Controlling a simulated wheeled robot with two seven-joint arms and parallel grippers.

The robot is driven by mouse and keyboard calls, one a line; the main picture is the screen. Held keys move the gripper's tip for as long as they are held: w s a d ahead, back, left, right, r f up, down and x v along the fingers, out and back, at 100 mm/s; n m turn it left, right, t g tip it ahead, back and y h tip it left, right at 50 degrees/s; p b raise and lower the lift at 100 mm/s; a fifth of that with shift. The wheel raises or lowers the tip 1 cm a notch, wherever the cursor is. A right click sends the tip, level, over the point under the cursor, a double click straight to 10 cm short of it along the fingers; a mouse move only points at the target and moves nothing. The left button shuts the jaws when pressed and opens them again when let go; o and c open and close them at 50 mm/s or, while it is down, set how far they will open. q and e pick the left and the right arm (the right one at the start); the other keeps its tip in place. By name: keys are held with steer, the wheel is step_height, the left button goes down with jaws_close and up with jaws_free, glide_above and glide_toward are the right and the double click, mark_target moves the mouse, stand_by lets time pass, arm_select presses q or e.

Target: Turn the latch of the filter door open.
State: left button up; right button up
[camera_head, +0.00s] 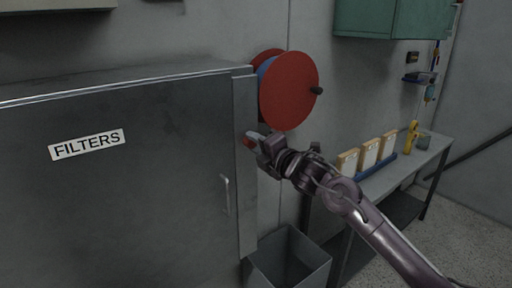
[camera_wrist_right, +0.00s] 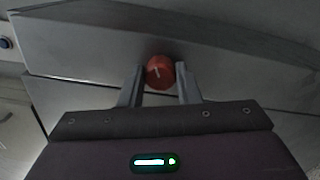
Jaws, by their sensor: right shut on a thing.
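The filter door (camera_head: 130,190) is a large dark grey metal panel with a white FILTERS label (camera_head: 87,144) and a vertical bar handle (camera_head: 225,195) near its right edge. The door looks closed. The latch is a small red knob (camera_head: 249,142) on the cabinet's right edge; in the right wrist view the red knob (camera_wrist_right: 160,72) shows a pale mark on its face. My right gripper (camera_head: 256,139) reaches it from the right. In the right wrist view the two fingers (camera_wrist_right: 159,84) are on either side of the knob, shut on it. My left gripper is not in view.
A red reel (camera_head: 291,90) hangs on the wall just above my right gripper. A grey open bin (camera_head: 290,262) stands below it. A bench (camera_head: 395,180) with several boxed filters (camera_head: 369,153) and a yellow tool (camera_head: 411,137) is at the right. A green cabinet (camera_head: 385,18) hangs above.

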steer(key=m, duration=0.5)
steer(key=shift+f, duration=0.1)
steer(key=shift+m, duration=0.4)
steer(key=o, duration=1)
